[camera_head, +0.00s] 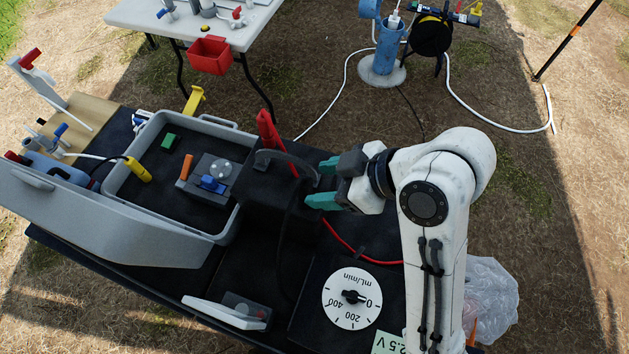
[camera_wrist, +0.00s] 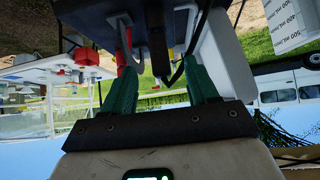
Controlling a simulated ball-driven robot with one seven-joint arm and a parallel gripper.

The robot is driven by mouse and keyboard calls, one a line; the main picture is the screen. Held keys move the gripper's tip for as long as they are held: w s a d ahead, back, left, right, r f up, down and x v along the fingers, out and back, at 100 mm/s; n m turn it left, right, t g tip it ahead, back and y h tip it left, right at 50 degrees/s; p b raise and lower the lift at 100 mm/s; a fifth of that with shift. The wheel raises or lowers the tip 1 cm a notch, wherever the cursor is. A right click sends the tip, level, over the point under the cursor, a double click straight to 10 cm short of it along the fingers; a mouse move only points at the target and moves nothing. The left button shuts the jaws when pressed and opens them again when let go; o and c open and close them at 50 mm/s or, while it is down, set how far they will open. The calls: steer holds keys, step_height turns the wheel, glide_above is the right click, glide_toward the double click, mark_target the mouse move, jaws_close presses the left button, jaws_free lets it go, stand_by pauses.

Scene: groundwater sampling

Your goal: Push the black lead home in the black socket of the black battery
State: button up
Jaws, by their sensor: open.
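The black battery (camera_head: 262,192) is a dark box with a carry handle (camera_head: 285,157), left of my gripper (camera_head: 323,183) in the head view. A red lead (camera_head: 268,131) stands up from behind the handle. A thin black cable (camera_head: 284,232) runs down the battery's near side. My gripper is open, its teal fingers apart and pointing at the battery. In the wrist view my gripper (camera_wrist: 162,88) faces a dark upright piece (camera_wrist: 158,50), perhaps the black lead, beyond and between the fingertips. Nothing is clearly held. The black socket and how deep the lead sits cannot be made out.
A grey tray (camera_head: 109,184) with small parts stands left of the battery. A dial (camera_head: 352,298) and a red cable (camera_head: 345,240) lie on the near right. A white table (camera_head: 215,32) with a red bin (camera_head: 209,55) stands behind. Open ground lies to the right.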

steer(key=v, duration=0.7)
steer(key=shift+p, duration=0.4)
